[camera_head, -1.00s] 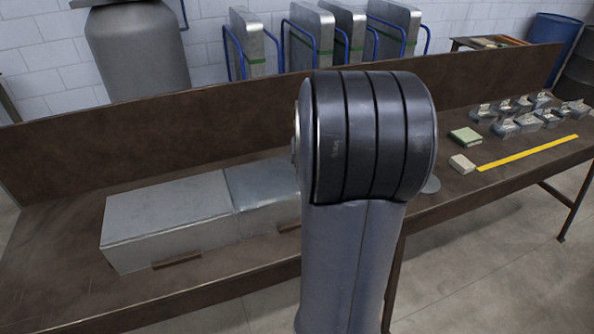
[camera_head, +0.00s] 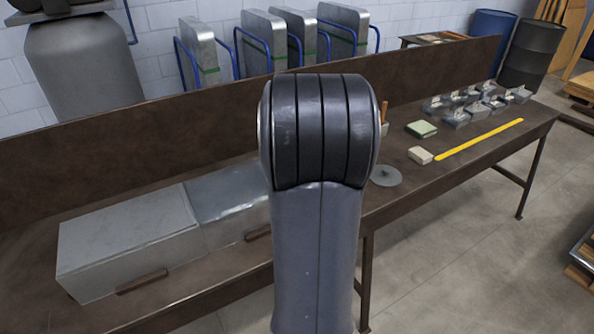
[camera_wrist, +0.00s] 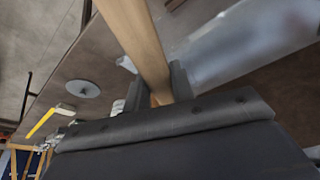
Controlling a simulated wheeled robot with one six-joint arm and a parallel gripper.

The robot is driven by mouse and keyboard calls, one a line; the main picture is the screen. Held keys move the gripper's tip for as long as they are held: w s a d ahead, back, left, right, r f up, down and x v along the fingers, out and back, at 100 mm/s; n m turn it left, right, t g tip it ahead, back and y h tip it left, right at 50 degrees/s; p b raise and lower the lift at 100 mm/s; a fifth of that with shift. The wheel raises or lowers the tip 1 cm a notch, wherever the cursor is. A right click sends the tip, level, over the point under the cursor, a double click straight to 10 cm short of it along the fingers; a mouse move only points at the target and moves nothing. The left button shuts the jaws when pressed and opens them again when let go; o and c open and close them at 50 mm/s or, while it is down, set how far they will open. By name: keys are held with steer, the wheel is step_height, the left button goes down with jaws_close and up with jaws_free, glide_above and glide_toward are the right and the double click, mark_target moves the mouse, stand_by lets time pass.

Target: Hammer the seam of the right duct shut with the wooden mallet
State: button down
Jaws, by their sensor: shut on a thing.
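My gripper (camera_wrist: 157,88) is shut on the wooden handle of the mallet (camera_wrist: 138,40) in the wrist view; the mallet's head is out of that picture. A shiny grey metal duct surface (camera_wrist: 235,48) lies beyond the handle, apart from the jaws as far as I can tell. In the head view, the right duct (camera_head: 228,200) sits on the bench end to end with a longer left duct (camera_head: 125,237). My arm hides the right duct's right end and my gripper. The seam cannot be made out clearly.
The brown bench (camera_head: 455,175) has a raised back board (camera_head: 130,140). A grey disc (camera_head: 386,176), a pale block (camera_head: 420,155), a green pad (camera_head: 421,129), a yellow ruler (camera_head: 480,139) and several small metal pieces (camera_head: 456,118) lie on its right part.

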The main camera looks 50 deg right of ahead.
step_height(320, 180, down, 6)
steer(key=b, duration=0.3)
step_height(320, 180, up, 9)
steer(key=p, duration=0.6)
steer(key=shift+r+p, duration=0.1)
steer(key=shift+p, duration=0.25)
steer(key=shift+f, duration=0.2)
step_height(320, 180, down, 9)
steer(key=b, duration=0.8)
step_height(320, 180, up, 9)
steer(key=p, duration=0.8)
steer(key=shift+r, duration=0.2)
steer(key=shift+f, duration=0.1)
